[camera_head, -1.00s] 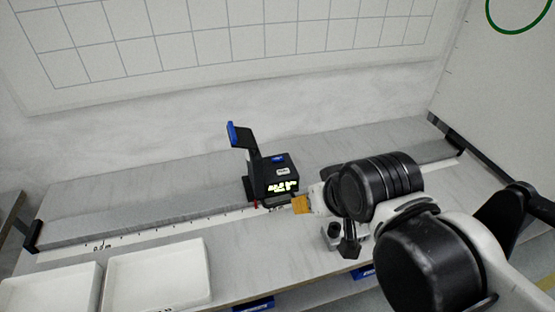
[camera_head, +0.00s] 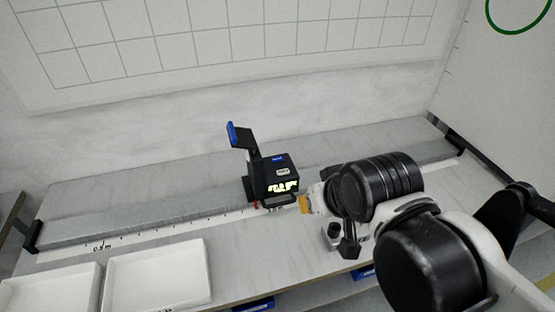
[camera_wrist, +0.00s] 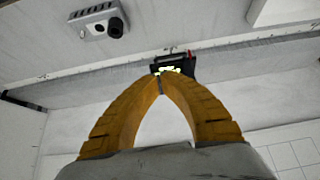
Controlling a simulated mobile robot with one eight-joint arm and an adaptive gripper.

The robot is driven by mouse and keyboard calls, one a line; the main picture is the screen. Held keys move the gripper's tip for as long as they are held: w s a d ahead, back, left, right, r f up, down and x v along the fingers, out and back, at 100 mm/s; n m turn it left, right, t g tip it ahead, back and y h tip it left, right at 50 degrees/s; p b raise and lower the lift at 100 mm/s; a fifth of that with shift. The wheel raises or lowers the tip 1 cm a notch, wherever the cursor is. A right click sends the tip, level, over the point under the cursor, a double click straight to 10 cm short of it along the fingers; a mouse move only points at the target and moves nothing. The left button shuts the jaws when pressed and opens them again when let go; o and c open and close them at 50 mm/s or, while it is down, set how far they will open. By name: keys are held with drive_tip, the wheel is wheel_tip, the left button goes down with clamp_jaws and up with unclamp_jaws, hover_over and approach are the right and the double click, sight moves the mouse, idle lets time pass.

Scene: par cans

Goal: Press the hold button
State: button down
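A black measuring device (camera_head: 262,183) with a blue-tipped upright arm (camera_head: 238,134) sits on the rail in the head view. It has a lit yellow-green display (camera_head: 283,187) and a small pale button or label (camera_head: 282,171) on top; its lettering is too small to read, so I cannot tell which part is the hold button. My gripper (camera_head: 303,204) has yellow fingers just right of the device's lower front. In the wrist view my gripper (camera_wrist: 160,82) has its fingertips together, empty, overlapping the lower edge of the device (camera_wrist: 176,66). Contact cannot be told.
Two white trays (camera_head: 205,272) stand at the front left. A grey fixture with a dark knob (camera_head: 334,232) lies below my wrist; it also shows in the wrist view (camera_wrist: 97,18). The grey rail (camera_head: 130,208) runs along the bench, with black end stops (camera_head: 33,236).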

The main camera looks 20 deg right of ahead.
drive_tip(key=shift+r, duration=0.1)
idle(0.5)
drive_tip(key=r+m+t+y+p, duration=0.15)
drive_tip(key=m+p, duration=0.75)
drive_tip(key=m, duration=1.6)
hover_over(277, 157)
drive_tip(key=shift+y, duration=0.25)
drive_tip(key=shift+f, duration=0.2)
wheel_tip(277, 157, down, 9)
drive_tip(key=b, duration=0.7)
drive_tip(key=shift+r, duration=0.2)
drive_tip(key=shift+f+b, duration=0.4)
